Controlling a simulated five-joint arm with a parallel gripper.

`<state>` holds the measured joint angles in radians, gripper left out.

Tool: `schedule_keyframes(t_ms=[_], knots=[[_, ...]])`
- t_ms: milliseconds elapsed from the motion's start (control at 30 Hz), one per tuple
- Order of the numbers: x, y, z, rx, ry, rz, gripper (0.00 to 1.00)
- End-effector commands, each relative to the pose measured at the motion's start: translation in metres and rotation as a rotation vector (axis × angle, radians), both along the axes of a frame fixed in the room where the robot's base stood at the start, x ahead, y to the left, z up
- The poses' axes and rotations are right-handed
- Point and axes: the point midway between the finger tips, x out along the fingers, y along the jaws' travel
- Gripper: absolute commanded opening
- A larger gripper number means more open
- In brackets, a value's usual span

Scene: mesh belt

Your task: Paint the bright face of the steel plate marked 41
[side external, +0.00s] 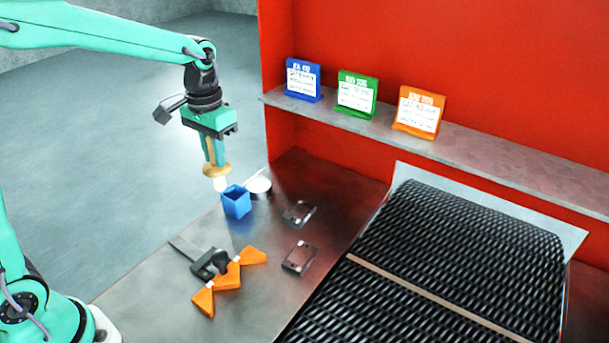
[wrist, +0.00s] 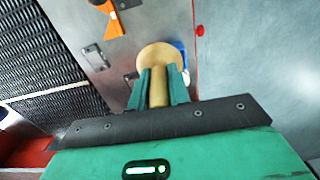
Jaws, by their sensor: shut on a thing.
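My gripper (side external: 214,150) is shut on the tan handle of a brush (side external: 217,170), which has a round collar and a white tip pointing down. The tip is just above or at the mouth of a blue square cup (side external: 236,203); I cannot tell whether it touches. In the wrist view my fingers (wrist: 158,88) hold the handle, and the collar hides most of the cup (wrist: 184,58). Two dark steel plates lie on the table: one near the cup (side external: 299,213), one nearer the front (side external: 299,258). Their markings are too small to read.
A white round dish (side external: 259,186) sits behind the cup. An orange bow-tie-shaped piece (side external: 230,279) and a grey-black tool (side external: 206,263) lie at the front. A dark mesh belt (side external: 430,270) is at right. A shelf (side external: 480,155) carries blue, green and orange cards.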

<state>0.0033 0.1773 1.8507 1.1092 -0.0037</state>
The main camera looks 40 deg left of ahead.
Motion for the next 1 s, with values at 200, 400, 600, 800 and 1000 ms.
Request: schedule_keyframes(t_ms=[200,400,600,800,1000], knots=[[0.021,-0.008,0.000,0.000,0.000,-0.002,0.00],[0.055,-0.025,-0.002,0.000,0.001,-0.003,0.00],[0.093,-0.047,-0.007,0.000,0.001,-0.004,0.00],[0.126,-0.071,-0.015,0.000,0.001,-0.003,0.00],[0.150,-0.092,-0.025,-0.001,0.001,-0.002,0.00]])
